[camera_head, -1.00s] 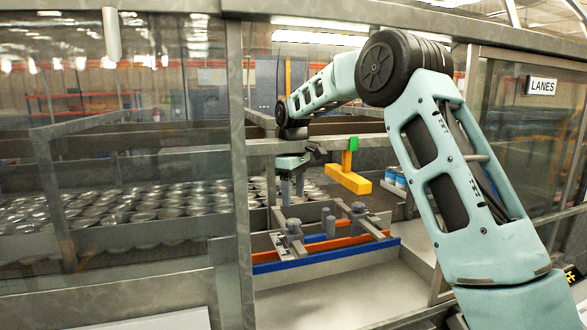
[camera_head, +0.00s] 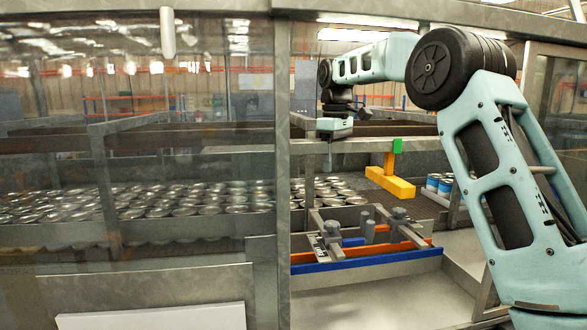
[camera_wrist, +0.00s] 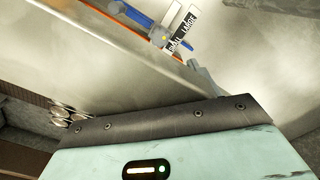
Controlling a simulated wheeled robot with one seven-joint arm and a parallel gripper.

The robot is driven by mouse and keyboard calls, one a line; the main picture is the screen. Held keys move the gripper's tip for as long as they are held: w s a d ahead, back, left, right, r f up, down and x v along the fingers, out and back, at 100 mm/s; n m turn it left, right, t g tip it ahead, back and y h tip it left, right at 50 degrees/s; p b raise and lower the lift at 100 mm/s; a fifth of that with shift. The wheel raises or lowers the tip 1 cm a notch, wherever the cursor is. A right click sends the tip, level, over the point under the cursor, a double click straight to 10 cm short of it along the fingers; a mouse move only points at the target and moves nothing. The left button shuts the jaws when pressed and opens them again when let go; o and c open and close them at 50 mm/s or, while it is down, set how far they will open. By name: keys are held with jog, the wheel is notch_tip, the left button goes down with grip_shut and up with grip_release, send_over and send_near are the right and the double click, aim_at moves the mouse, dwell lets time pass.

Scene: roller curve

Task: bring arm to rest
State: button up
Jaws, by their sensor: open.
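My arm reaches through the opening in the guard frame. My gripper (camera_head: 329,155) hangs below the wrist near the cross rail, above the back of the rail fixture, with nothing seen in it. It is small in the head view, and only one thin finger is clear. In the wrist view the pale gripper body fills the bottom, with a grey finger (camera_wrist: 205,78) poking past its dark edge.
Rows of silver cans (camera_head: 160,203) stand behind the glass. Blue cans (camera_head: 439,184) stand further right. The rail fixture with a blue front bar (camera_head: 365,261) lies below. A metal post (camera_head: 282,200) borders the opening.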

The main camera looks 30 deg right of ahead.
jog(key=s+a+f+m+t, duration=0.1)
jog(key=s+a+f+m, duration=0.3)
jog(key=s+f, duration=0.75)
jog(key=s+a+f+m+t, duration=0.2)
jog(key=s+a+f, duration=0.6)
jog(key=s, duration=0.7)
jog(key=s+a+f+n+g+b, duration=0.1)
jog(key=s+a+f+n+b, duration=0.1)
jog(key=s+a, duration=0.4)
jog(key=s+a+f+n+g+b, duration=0.2)
jog(key=s+a+n, duration=0.4)
jog(key=a, duration=0.4)
jog(key=shift+s+a+f+y+b, duration=0.25)
jog(key=shift+s+a+y+b, duration=0.05)
jog(key=shift+b, duration=0.6)
